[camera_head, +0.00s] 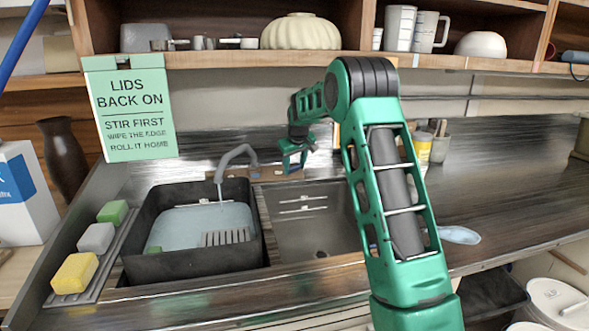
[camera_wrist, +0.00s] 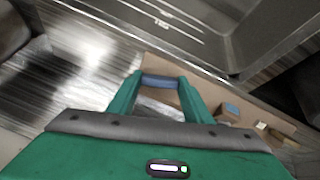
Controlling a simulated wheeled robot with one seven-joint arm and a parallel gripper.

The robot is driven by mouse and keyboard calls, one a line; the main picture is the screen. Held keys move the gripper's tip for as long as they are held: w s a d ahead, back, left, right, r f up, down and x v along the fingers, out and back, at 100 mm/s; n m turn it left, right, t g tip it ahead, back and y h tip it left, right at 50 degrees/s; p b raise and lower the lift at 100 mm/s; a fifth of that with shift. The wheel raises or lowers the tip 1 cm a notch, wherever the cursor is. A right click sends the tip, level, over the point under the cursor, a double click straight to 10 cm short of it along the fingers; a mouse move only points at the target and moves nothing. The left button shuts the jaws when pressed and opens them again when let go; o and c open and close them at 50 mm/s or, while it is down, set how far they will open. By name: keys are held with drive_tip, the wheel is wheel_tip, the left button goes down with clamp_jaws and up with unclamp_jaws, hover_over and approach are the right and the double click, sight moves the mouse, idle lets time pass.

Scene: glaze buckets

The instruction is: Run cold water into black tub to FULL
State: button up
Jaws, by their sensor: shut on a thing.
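The black tub (camera_head: 195,264) sits in the left sink basin, holding pale blue water (camera_head: 190,228) below its rim. The grey spout (camera_head: 236,152) hangs over the tub, and a thin stream seems to fall from it. My gripper (camera_head: 293,166) is behind the sinks, right of the spout, at the wooden strip. In the wrist view my gripper (camera_wrist: 160,84) is shut on a blue-grey bar (camera_wrist: 161,81) between its fingertips. The bar looks like a tap handle, but its base is hidden. A pale line shows on the tub's back wall; its lettering is unreadable.
The right basin (camera_head: 312,233) is empty, with pale marks on its wall. Sponges (camera_head: 75,273) lie on the left ledge. A green sign (camera_head: 133,112) stands behind. Small blocks (camera_wrist: 231,109) sit along the wooden strip. The right counter (camera_head: 510,190) is mostly clear.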

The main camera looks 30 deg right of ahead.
drive_tip(key=shift+d+m+y, duration=0.1)
drive_tip(key=shift+m+y, duration=0.2)
drive_tip(key=shift+m, duration=1.2)
drive_tip(key=o, duration=1.1)
drive_tip(key=shift+r, duration=0.1)
drive_tip(key=shift+c, duration=0.2)
drive_tip(key=v, duration=1)
drive_tip(key=shift+s+r, duration=0.15)
drive_tip(key=shift+r, duration=0.1)
